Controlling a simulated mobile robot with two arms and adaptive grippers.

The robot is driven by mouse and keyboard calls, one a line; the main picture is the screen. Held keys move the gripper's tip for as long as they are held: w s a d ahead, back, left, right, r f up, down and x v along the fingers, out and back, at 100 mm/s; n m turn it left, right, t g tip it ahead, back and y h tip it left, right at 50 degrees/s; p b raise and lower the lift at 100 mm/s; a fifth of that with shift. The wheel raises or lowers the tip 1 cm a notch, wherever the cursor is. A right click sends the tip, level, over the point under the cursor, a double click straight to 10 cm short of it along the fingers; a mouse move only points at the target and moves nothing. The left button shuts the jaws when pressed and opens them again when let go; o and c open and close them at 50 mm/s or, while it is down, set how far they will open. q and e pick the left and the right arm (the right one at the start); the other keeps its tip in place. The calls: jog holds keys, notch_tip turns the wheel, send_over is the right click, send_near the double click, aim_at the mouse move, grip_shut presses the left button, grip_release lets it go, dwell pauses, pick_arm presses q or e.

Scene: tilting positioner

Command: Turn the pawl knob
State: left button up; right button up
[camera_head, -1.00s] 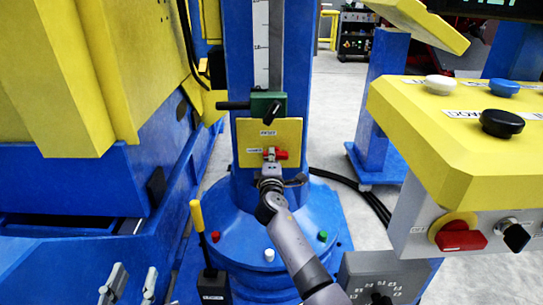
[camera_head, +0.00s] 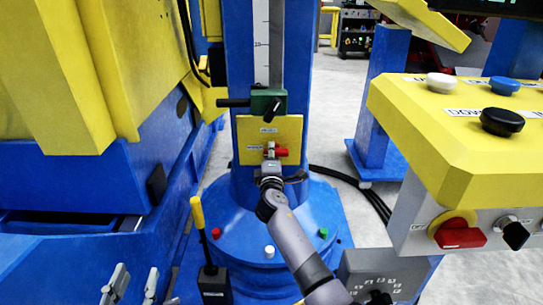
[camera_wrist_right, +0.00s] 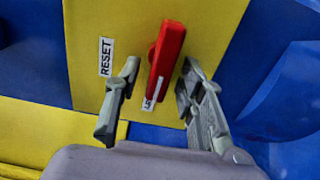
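The red pawl knob (camera_head: 281,152) is a bar-shaped handle on a yellow plate (camera_head: 252,131) fixed to the blue column. In the right wrist view the knob (camera_wrist_right: 166,55) stands nearly upright, tilted slightly, beside a RESET label (camera_wrist_right: 106,57). My right gripper (camera_head: 271,160) is at the knob. In the right wrist view its two fingers (camera_wrist_right: 160,72) are apart, one on each side of the knob, with visible gaps. My left gripper (camera_head: 133,276) is at the bottom left of the head view, its fingers spread with nothing between them.
A green block with a black handle (camera_head: 266,103) sits above the plate. A yellow-handled lever (camera_head: 198,214) stands at lower left. A yellow control box (camera_head: 440,135) with buttons is at right. Small coloured buttons, including a white one (camera_head: 269,252), sit on the blue base.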

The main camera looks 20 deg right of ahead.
jog(key=v, duration=1.2)
dwell(0.4)
